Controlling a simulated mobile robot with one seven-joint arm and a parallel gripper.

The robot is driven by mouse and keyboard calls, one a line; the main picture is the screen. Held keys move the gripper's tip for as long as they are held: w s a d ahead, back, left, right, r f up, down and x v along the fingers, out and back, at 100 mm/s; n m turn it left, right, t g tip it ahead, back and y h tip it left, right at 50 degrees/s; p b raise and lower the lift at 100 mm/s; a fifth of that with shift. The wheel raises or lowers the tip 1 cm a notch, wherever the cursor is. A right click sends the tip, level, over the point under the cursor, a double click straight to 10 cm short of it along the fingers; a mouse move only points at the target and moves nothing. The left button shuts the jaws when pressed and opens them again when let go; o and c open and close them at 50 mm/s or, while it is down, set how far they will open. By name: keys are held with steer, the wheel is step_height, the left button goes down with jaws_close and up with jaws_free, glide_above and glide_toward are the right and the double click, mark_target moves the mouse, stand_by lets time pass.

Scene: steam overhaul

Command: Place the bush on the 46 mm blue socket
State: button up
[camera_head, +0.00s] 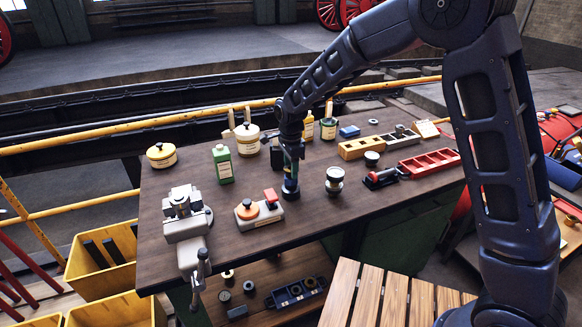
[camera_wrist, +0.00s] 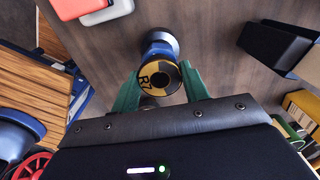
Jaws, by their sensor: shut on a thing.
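My gripper (camera_head: 291,150) points down over the middle of the workbench. In the wrist view its green fingers (camera_wrist: 160,88) are shut on a blue piece (camera_wrist: 157,46) with a black-and-yellow round end marked R7 and a wide flange at its far end. In the head view the piece's dark blue lower end (camera_head: 290,188) is at or just above the bench top; I cannot tell if it touches. I cannot tell whether this piece is the bush, the socket, or both together. No size mark of 46 mm is readable.
A grey vise (camera_head: 184,215), green bottle (camera_head: 222,164), red tray (camera_head: 430,163) and yellow bins (camera_head: 100,255) lie farther off.

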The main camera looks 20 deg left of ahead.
steer(key=o, duration=1.2)
steer(key=shift+f, duration=0.1)
steer(key=shift+c, duration=0.2)
step_height(320, 180, up, 12)
steer(key=shift+r, duration=0.2)
